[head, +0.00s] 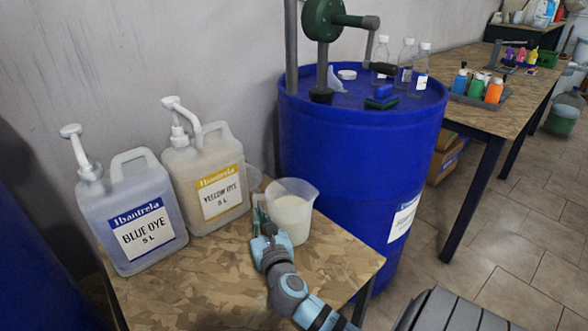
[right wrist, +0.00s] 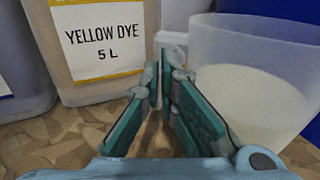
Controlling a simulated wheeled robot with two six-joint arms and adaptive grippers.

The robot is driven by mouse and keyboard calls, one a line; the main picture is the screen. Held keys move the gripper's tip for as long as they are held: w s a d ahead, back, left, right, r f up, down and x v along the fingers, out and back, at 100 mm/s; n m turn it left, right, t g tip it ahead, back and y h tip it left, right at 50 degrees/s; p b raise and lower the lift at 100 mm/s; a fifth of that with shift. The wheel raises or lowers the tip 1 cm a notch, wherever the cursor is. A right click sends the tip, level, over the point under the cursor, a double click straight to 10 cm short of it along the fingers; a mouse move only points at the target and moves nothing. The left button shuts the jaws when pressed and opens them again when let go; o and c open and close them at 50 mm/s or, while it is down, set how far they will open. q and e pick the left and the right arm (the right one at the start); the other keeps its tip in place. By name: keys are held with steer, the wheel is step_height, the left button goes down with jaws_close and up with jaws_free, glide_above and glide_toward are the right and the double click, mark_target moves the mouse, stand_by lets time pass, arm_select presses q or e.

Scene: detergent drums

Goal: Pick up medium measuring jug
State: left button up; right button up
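A translucent measuring jug (head: 291,213) with pale contents stands upright on the wooden table, right of the yellow dye container. It also fills the right side of the right wrist view (right wrist: 250,95). My right gripper (head: 259,211) is low over the table at the jug's left side. Its teal fingers (right wrist: 163,85) are apart, with a narrow gap between them. A pale piece (right wrist: 171,42) shows just beyond the fingertips; I cannot tell if it is the jug's handle. Another clear vessel (head: 252,178) is partly hidden behind the jug. My left gripper is not in view.
The yellow dye container (head: 215,180) and blue dye container (head: 143,215) stand left on the table (head: 215,290). A blue drum (head: 340,150) with a pump and bottles stands close behind the jug. The table's front is clear apart from my arm.

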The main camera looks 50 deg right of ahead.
steer(key=shift+o, duration=0.7)
